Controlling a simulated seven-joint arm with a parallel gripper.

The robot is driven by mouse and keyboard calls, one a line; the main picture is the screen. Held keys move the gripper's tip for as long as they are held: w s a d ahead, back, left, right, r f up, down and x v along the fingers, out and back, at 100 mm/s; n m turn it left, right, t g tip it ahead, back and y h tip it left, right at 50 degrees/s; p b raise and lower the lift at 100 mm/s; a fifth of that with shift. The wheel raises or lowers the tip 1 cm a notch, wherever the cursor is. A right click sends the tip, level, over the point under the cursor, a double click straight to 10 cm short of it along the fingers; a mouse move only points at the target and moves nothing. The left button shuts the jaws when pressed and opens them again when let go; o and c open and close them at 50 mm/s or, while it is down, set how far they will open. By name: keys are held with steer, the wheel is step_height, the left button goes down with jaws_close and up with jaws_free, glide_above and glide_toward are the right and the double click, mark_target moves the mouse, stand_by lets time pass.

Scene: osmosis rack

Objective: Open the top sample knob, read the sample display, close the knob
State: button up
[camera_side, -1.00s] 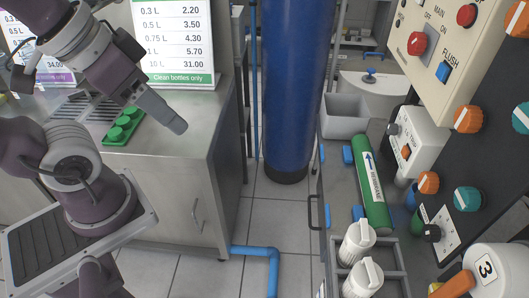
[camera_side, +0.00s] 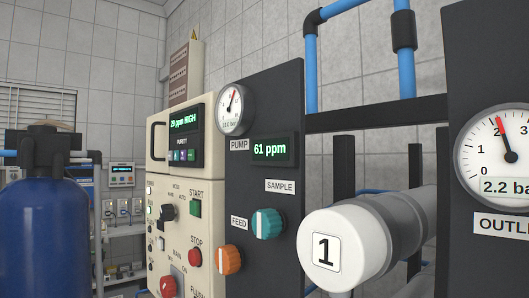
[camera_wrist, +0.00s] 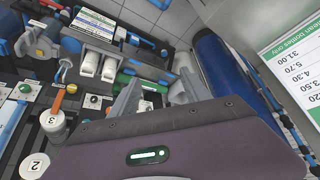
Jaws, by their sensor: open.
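The teal sample knob (camera_side: 267,223) is on the dark panel in the side view, below the SAMPLE label (camera_side: 280,186). Its white mark stands about upright. The sample display (camera_side: 270,149) above it reads 61 ppm in green. My gripper (camera_wrist: 155,92) shows only in the wrist view, with its two grey fingers spread apart. I see nothing held between them. It is away from the sample knob, which I cannot make out in the wrist view.
An orange feed knob (camera_side: 228,259) sits at lower left of the sample knob. The purity display (camera_side: 183,123) reads 29 ppm HIGH. A white housing end marked 1 (camera_side: 345,248) juts out at the right. White canisters (camera_wrist: 90,62) stand left of my fingers in the wrist view.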

stand_by(0.4)
steer(key=w+d+r+m+t+h, duration=0.1)
steer(key=w+d+r+t, duration=0.3)
steer(key=w, duration=0.5)
steer(key=w+d+r+t+h, duration=0.1)
steer(key=w+d+r, duration=0.1)
steer(key=w+r, duration=0.55)
steer(key=m+t+h, duration=0.2)
steer(key=m+h, duration=0.4)
steer(key=h, duration=0.5)
glide_toward(259, 224)
steer(key=x, duration=1)
steer(key=shift+d, duration=0.1)
steer(key=shift+c, duration=0.3)
